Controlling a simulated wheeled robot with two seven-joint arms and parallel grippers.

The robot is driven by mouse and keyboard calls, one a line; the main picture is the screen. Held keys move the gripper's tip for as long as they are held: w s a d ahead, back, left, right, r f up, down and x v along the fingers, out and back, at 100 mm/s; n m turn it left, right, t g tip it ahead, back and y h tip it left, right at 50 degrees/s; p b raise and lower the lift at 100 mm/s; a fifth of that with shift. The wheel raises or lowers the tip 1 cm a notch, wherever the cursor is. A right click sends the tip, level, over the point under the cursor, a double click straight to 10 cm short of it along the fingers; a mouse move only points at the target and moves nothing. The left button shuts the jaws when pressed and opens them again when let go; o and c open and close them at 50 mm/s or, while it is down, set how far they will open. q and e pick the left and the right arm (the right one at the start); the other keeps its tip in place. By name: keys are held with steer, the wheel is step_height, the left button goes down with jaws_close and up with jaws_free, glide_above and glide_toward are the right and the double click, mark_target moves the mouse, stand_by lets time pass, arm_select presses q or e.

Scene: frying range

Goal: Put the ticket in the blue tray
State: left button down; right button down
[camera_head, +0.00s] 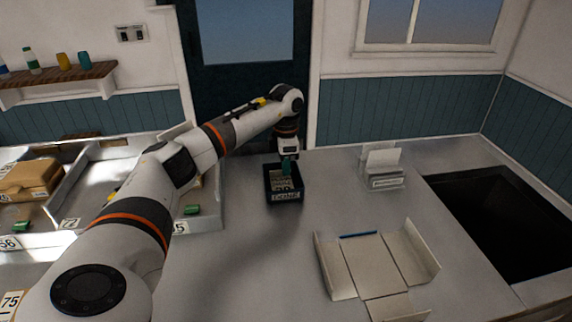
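The dark blue tray (269,186), with a label that seems to read "DONE" on its front, stands on the counter near the middle of the view. A pale printed paper, perhaps the ticket (281,182), shows inside it; its print is too small to read. My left gripper (288,168) points down over the back part of the tray, its fingertips at or just inside the rim. A small teal-green patch shows at the fingertips. I cannot tell whether the fingers hold anything or touch the paper. My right gripper is out of view.
An open cardboard box (375,265) lies at the front right. A small card holder (385,175) stands behind it. A dark sunken basin (505,215) is at the right. Numbered compartments, one with a brown box (30,180), fill the left. Counter around the tray's right is clear.

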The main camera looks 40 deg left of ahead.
arm_select(q)
steer(key=shift+f, duration=0.1)
steer(key=c, duration=2.1)
jaws_free()
steer(key=shift+o, duration=0.8)
step_height(320, 180, up, 12)
steer(key=b, duration=0.1)
steer(key=shift+b, duration=0.4)
